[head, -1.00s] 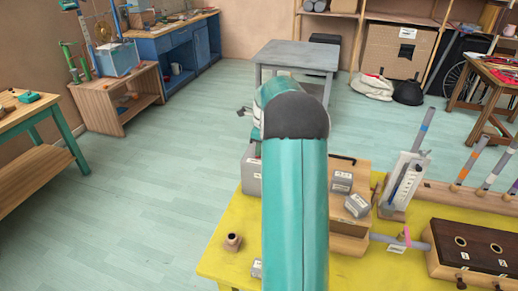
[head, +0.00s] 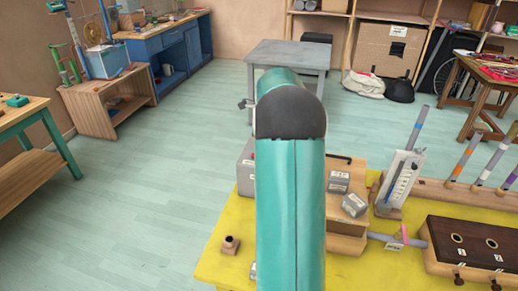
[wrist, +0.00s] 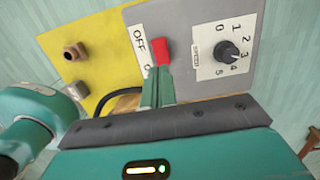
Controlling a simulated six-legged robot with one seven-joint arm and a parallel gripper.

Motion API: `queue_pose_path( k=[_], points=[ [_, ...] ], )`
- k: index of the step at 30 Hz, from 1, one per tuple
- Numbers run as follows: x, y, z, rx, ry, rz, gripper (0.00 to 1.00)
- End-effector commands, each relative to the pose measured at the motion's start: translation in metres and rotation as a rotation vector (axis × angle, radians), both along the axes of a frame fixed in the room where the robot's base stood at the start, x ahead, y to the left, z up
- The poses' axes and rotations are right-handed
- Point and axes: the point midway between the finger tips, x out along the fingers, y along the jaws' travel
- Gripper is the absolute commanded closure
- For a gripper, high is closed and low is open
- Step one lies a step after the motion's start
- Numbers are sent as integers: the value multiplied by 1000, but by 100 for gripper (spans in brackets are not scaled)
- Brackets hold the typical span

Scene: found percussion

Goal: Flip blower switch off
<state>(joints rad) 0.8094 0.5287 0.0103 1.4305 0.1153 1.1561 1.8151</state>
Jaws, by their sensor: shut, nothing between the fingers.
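The blower box (wrist: 190,25) is grey and fills the upper middle of the wrist view. Its red switch (wrist: 160,51) sits beside a white OFF label (wrist: 139,41); a second label below is partly hidden. My gripper (wrist: 158,76) is shut, with its green fingertips right at the lower edge of the red switch. I cannot tell whether they touch. In the head view the blower box (head: 246,172) shows only in part behind my teal arm, which hides the switch and my gripper.
A black dial (wrist: 228,53) numbered 0 to 5 is right of the switch. A brown pipe fitting (head: 230,245) stands on the yellow table (head: 215,268). Grey weights (head: 354,205), a gauge stand (head: 401,182) and a dark wooden box (head: 465,245) are further right.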

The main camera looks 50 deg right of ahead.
Motion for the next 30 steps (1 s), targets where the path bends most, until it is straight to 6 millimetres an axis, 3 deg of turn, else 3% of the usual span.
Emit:
queue_pose_path(
  k=[9,15,30],
  points=[
    [-7,-4,65,-5,-6,0,100],
    [-12,-5,94,-4,-4,1,100],
    [-11,-5,102,-2,-5,2,100]
  ],
)
